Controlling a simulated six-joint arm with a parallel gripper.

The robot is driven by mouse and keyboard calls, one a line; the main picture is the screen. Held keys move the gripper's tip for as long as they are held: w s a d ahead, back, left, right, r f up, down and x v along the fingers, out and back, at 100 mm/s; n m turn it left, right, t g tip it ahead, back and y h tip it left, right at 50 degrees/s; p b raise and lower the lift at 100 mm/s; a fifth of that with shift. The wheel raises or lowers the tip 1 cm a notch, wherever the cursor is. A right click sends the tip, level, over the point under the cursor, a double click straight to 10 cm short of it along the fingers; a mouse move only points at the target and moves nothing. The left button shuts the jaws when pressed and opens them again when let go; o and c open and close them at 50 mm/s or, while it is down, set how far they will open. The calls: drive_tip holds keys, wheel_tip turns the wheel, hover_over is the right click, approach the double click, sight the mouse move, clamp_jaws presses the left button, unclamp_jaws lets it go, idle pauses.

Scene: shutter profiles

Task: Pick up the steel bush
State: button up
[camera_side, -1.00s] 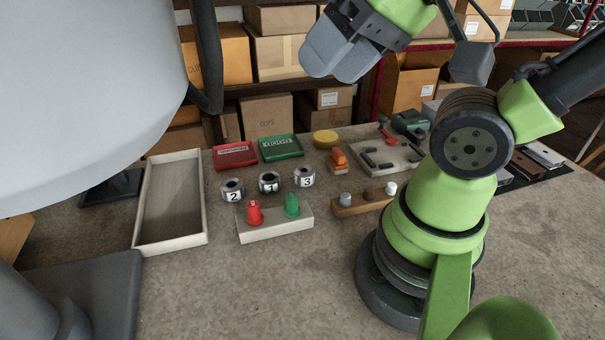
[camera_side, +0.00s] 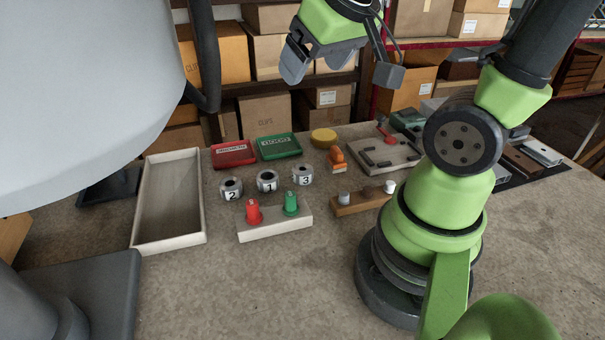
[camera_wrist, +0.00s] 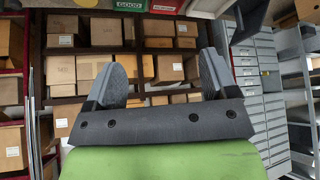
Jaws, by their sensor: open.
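The steel bush appears to be the small grey cylinder (camera_side: 344,198) upright at the left end of a wooden block (camera_side: 362,205) in the side view. A white cylinder (camera_side: 389,187) stands at the block's right end. No brown piece can be made out between them now. My gripper (camera_side: 307,64) is raised high above the back of the bench, well away from the block. It also shows in the wrist view (camera_wrist: 161,78), its two fingers wide apart with nothing between them. The wrist view shows shelves, not the bush.
Left of the block are a white holder (camera_side: 275,229) with red and green knobs, and numbered rings (camera_side: 267,181). Behind lie red (camera_side: 234,154) and green (camera_side: 279,147) trays. A long empty tray (camera_side: 140,215) is at left. The front bench is clear.

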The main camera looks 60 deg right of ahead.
drive_tip(key=w+d+f+n+g, duration=0.2)
drive_tip(key=w+d+f, duration=0.1)
drive_tip(key=d+f, duration=0.5)
drive_tip(key=n+y, duration=0.2)
approach(304, 167)
drive_tip(key=shift+a+x, duration=0.2)
drive_tip(key=shift+x, duration=2.15)
drive_tip(key=shift+a+x, duration=0.2)
drive_tip(key=shift+x, duration=2.2)
drive_tip(key=shift+s, duration=0.1)
drive_tip(key=c, duration=1.2)
drive_tip(key=shift+r, duration=0.1)
